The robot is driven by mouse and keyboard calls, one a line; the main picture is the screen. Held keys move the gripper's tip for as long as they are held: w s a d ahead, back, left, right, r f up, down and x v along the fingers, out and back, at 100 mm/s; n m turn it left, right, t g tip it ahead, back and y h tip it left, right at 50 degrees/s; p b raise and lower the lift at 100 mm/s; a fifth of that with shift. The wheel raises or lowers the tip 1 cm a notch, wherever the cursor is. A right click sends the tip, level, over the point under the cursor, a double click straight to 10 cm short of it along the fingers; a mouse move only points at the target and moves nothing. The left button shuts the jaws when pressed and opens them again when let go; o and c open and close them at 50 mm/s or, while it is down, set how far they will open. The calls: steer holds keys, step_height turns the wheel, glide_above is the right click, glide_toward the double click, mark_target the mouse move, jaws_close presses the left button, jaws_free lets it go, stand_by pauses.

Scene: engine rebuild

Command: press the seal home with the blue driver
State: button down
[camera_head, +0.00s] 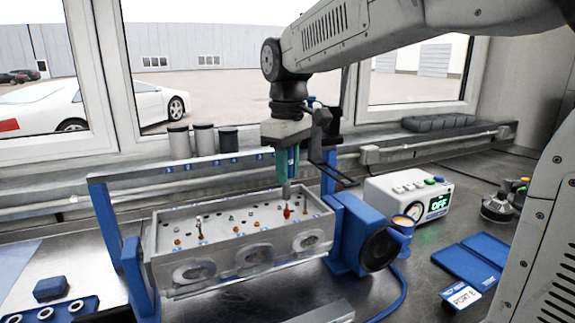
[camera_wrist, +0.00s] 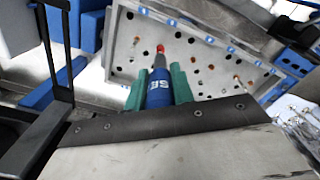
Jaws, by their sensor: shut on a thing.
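My gripper (camera_head: 287,160) has green fingers and is shut on the blue driver, upright above the right part of the grey cylinder head (camera_head: 160,262). In the wrist view the blue driver (camera_wrist: 159,92) sits between the green fingers (camera_wrist: 158,80), its grey nose pointing at the head. A small red seal (camera_head: 287,212) is at the tip of the driver's nose; it also shows in the wrist view (camera_wrist: 160,48). I cannot tell whether the seal touches the head or is still apart from it. Several orange-brown pieces sit in other spots on the head's top.
A blue stand (camera_head: 132,262) holds the head at both ends. Right of it are a white box reading OFF (camera_head: 408,200) and a blue tray (camera_head: 470,262). Dark and grey cylinders (camera_head: 203,140) stand on the sill.

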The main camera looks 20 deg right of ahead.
steer(key=shift+f, duration=1.65)
stand_by(1.4)
steer(key=shift+r, duration=0.1)
stand_by(0.4)
steer(key=shift+r, duration=2.95)
steer(key=shift+r, duration=0.1)
steer(key=shift+r, duration=1.4)
